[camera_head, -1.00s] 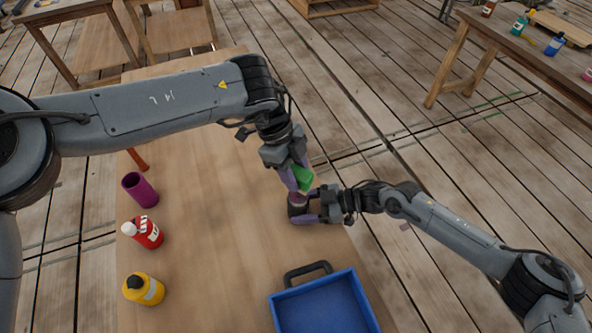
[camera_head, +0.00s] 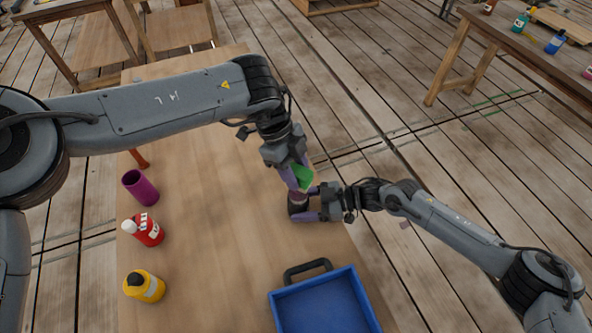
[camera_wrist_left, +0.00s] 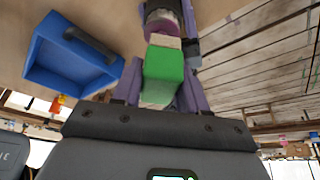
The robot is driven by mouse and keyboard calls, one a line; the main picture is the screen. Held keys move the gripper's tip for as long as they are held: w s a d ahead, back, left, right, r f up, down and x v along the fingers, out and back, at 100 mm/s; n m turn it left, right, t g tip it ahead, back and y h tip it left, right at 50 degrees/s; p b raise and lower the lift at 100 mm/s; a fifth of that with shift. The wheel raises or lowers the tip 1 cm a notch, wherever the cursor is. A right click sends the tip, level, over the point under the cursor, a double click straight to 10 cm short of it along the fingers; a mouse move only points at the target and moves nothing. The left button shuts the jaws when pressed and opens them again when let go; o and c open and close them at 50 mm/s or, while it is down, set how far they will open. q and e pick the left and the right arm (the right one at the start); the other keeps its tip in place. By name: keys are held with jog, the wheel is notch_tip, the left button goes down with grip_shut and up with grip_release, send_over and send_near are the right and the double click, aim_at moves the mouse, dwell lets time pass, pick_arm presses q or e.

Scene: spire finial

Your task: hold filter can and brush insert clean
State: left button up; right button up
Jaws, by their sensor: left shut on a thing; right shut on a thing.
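The green brush (camera_head: 304,178) is between the purple fingers of my left gripper (camera_head: 301,181), which is shut on it. In the left wrist view the brush shows as a green block (camera_wrist_left: 164,72) with a pale bristle end pointing at the can. The filter can (camera_head: 297,207) is dark with a mauve insert (camera_wrist_left: 162,22) at its top. My right gripper (camera_head: 308,205) is shut around the can near the table's right edge. The pale bristle end appears against the insert; whether it presses in is hard to tell.
A blue tray (camera_head: 283,310) with a dark handle lies at the table's front right. The middle of the wooden table (camera_head: 215,220) is clear.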

pick_arm(q)
jog(key=shift+w, duration=0.35)
jog(key=shift+s+f, duration=0.1)
jog(key=shift+s, duration=0.95)
jog(key=shift+w, duration=0.1)
jog(key=shift+w, duration=0.95)
jog(key=shift+s, duration=0.1)
jog(key=shift+s+r, duration=0.2)
jog(key=shift+s, duration=0.75)
jog(key=shift+w+f, duration=0.1)
jog(key=shift+w, duration=0.95)
jog(key=shift+s+f, duration=0.2)
jog(key=shift+s, duration=0.9)
